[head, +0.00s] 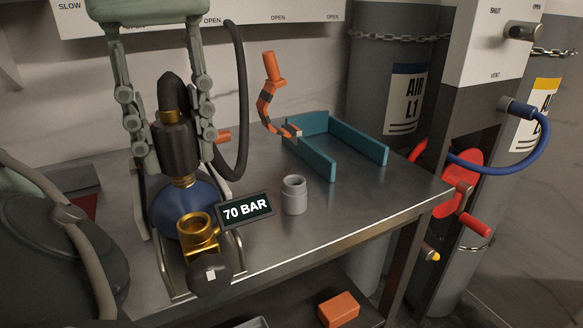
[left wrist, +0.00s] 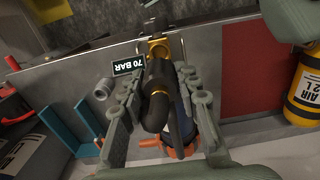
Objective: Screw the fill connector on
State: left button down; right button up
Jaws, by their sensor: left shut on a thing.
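My left gripper (head: 176,150) reaches down from the top of the head view, its fingers on both sides of the black fill connector (head: 177,143), shut on it. The connector has a brass tip pointing down and a black hose looping from its top. Below it lies a blue cylinder (head: 172,212) in a metal cradle, with a brass valve (head: 197,231) and a black knob towards me. The tip shows above the valve opening in the head view. The left wrist view shows the connector (left wrist: 157,82) near the brass valve (left wrist: 154,48); I cannot tell whether they touch. My right gripper is not seen.
A "70 BAR" display (head: 246,209) stands beside the valve. A grey cap-like cylinder (head: 294,196) and a teal open tray (head: 318,160) are to the right on the bench. A dark rounded item (head: 50,240) fills the left. Bare bench lies right of the cap.

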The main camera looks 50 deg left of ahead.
aim_at(185, 184)
pick_arm(q)
jog(key=shift+f, duration=0.1)
jog(key=shift+f+b, duration=0.8)
jog(key=shift+f, duration=0.15)
jog(key=shift+p, duration=0.45)
dwell(1.1)
jog(key=shift+f+b, duration=1.75)
jog(key=shift+f, duration=0.35)
jog(key=shift+r+m+p, duration=0.3)
jog(key=shift+m+p, duration=0.4)
jog(key=shift+m, duration=0.1)
jog(key=shift+f+m, duration=0.2)
jog(key=shift+m, duration=0.6)
jog(key=m, duration=0.6)
